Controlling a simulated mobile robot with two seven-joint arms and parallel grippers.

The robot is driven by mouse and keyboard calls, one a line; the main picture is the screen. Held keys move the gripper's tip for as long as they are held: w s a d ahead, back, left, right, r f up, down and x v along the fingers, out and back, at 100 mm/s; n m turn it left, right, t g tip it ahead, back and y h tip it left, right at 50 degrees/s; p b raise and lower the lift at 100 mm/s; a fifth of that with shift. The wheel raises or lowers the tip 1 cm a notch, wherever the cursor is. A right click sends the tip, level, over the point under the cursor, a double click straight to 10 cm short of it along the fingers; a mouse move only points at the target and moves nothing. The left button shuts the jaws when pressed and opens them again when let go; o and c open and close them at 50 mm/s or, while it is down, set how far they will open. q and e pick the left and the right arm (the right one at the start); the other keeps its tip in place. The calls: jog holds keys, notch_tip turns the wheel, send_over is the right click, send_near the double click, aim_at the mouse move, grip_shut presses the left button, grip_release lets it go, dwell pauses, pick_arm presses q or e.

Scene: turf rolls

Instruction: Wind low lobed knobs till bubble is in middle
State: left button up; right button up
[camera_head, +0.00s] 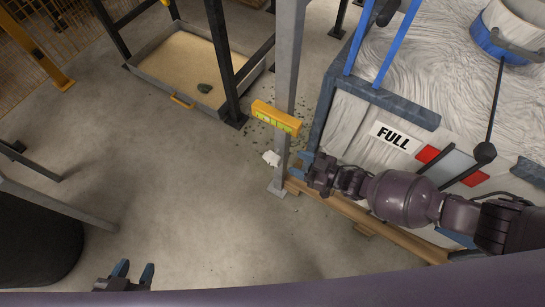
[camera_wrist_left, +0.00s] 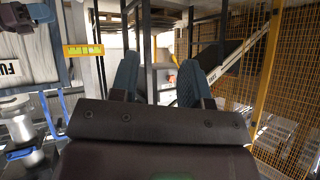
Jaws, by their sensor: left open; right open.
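A yellow spirit level (camera_head: 276,118) with green windows is fixed to a grey post, and it also shows in the left wrist view (camera_wrist_left: 84,50). Its bubble is too small to place. I cannot make out any lobed knobs; the corner by my right gripper is partly hidden. My right gripper (camera_head: 318,175) is at the lower left corner of the blue-framed machine, right of the post. My left gripper (camera_head: 133,270) is open and empty at the bottom left, away from the post. Its spread fingers (camera_wrist_left: 158,78) fill the middle of the left wrist view.
A machine with a FULL sign (camera_head: 393,137) stands at the right, with a wooden beam (camera_head: 370,222) along its foot. A sand tray (camera_head: 160,62) lies at the back. A dark drum (camera_head: 35,245) stands at left. The middle floor is clear.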

aim_at(279, 160)
jog(key=w+a+f+h+b, duration=0.1)
jog(key=a+f, duration=0.1)
jog(key=w+a+f+h+b, duration=0.1)
jog(key=w+a+f, duration=0.1)
jog(key=w+a+f+b, duration=0.1)
jog(key=w+a+f, duration=0.1)
jog(key=f, duration=0.1)
jog(key=shift+a+m+g+h, duration=0.3)
jog(key=shift+m+h, duration=0.1)
jog(key=shift+w+a, duration=0.5)
jog(key=shift+a, duration=0.05)
jog(key=c, duration=0.9)
